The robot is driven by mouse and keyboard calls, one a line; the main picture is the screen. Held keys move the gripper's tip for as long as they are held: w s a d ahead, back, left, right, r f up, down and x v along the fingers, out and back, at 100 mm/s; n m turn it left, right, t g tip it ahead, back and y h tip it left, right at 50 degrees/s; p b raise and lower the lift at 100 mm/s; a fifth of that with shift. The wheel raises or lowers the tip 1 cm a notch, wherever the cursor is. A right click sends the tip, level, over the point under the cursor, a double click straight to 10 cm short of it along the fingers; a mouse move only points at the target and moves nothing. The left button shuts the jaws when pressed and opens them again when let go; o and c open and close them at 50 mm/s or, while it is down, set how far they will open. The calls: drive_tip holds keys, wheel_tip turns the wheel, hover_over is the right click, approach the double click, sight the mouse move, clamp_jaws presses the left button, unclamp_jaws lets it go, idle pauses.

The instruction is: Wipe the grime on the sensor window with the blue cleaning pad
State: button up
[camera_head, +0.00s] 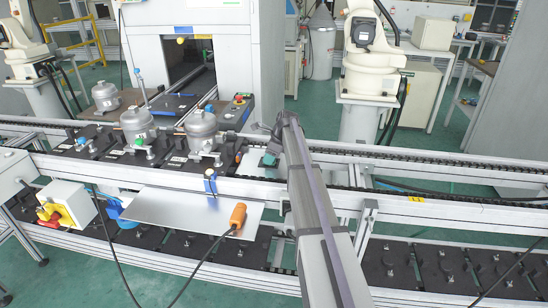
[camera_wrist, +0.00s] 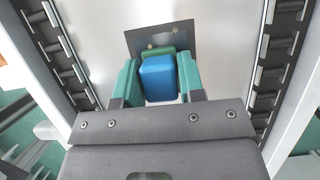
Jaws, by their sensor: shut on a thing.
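My gripper (camera_wrist: 158,78) is shut on the blue cleaning pad (camera_wrist: 158,82), which sits between its two teal fingers in the wrist view. A green part shows just beyond the pad. Ahead of it, a dark square plate (camera_wrist: 184,36), which looks like the sensor window, lies on a pale panel. Small light spots show on the plate near the pad; I cannot tell if they are grime. The pad overlaps the plate's near edge in the picture; I cannot tell if they touch. In the head view my gripper (camera_head: 266,158) is over the conveyor, and my arm hides part of this spot.
Metal compressors (camera_head: 201,132) stand on dark pallets on the conveyor to the left. A silver shelf (camera_head: 165,207) with an orange-handled tool (camera_head: 237,217) is in front. A control box (camera_head: 238,109) stands behind. Conveyor rails run along both sides of the panel.

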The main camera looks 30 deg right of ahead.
sight(257, 162)
drive_tip(key=shift+w+a, duration=0.6)
drive_tip(key=shift+a, duration=0.2)
drive_tip(key=shift+w+a, duration=0.6)
drive_tip(key=shift+a, duration=0.2)
drive_tip(key=shift+w+d+f, duration=0.1)
drive_tip(key=shift+s+d, duration=0.7)
drive_tip(key=shift+d, duration=0.3)
drive_tip(key=shift+s+d, duration=0.75)
drive_tip(key=shift+d, duration=0.25)
drive_tip(key=shift+s+d, duration=0.7)
drive_tip(key=shift+d, duration=0.3)
drive_tip(key=shift+w+a, duration=0.55)
drive_tip(key=shift+a, duration=0.15)
drive_tip(key=shift+w+a, duration=0.5)
drive_tip(key=shift+a, duration=0.2)
drive_tip(key=shift+w+a, duration=0.55)
drive_tip(key=shift+a, duration=0.2)
drive_tip(key=shift+w+a, duration=0.5)
drive_tip(key=shift+a, duration=0.2)
wheel_tip(257, 162, up, 6)
drive_tip(key=p, duration=0.6)
drive_tip(key=shift+w, duration=0.1)
